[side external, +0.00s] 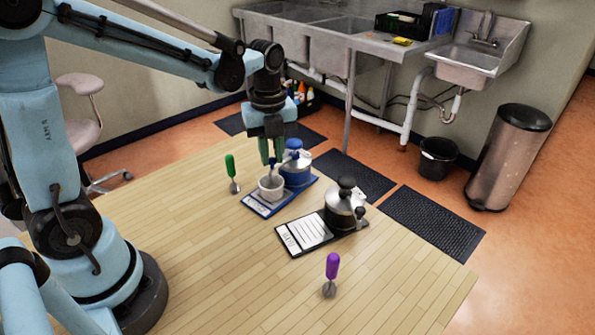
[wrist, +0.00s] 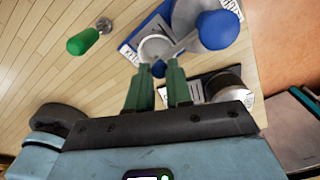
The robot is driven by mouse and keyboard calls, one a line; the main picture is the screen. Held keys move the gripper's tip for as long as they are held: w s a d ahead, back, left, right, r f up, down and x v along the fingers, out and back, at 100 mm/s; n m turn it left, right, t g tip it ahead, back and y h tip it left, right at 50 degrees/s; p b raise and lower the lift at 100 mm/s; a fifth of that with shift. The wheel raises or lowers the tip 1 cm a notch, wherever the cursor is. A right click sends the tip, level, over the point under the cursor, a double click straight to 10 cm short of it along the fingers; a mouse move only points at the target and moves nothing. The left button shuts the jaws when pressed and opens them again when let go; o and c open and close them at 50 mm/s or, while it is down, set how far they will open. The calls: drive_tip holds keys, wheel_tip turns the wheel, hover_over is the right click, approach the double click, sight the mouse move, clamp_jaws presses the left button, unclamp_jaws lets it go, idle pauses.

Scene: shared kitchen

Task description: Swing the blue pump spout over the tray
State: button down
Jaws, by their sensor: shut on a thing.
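The blue pump dispenser (side external: 297,168) is a silver pot with a blue top, standing on the back of the blue-edged tray (side external: 256,207). A white cup (side external: 271,190) stands on the tray in front of it. In the wrist view, the pump's blue knob (wrist: 217,29) is at upper right and its thin spout (wrist: 177,50) runs down-left past the cup (wrist: 154,47). The blue spout tip (wrist: 158,69) lies between my fingertips. My gripper (side external: 271,160) points down above the cup, shut on the spout. Its fingers partly hide the spout in the side view.
A second pot with a black top (side external: 343,208) stands on a black tray (side external: 304,234) to the right. A green-handled tool (side external: 231,168) is left of the blue tray, and a purple-handled tool (side external: 331,269) is near the front. The table's front left is clear.

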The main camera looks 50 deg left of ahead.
drive_tip(key=c, duration=1)
unclamp_jaws()
drive_tip(key=shift+r, duration=0.1)
wheel_tip(320, 180, up, 12)
drive_tip(key=shift+f, duration=0.1)
drive_tip(key=shift+s, duration=0.1)
drive_tip(key=n+t, duration=0.7)
drive_tip(key=n, duration=1.6)
approach(271, 159)
drive_tip(key=d, duration=0.1)
drive_tip(key=d+f, duration=0.1)
drive_tip(key=s+d, duration=0.1)
drive_tip(key=shift+s+d+f, duration=0.15)
drive_tip(key=shift+f, duration=0.15)
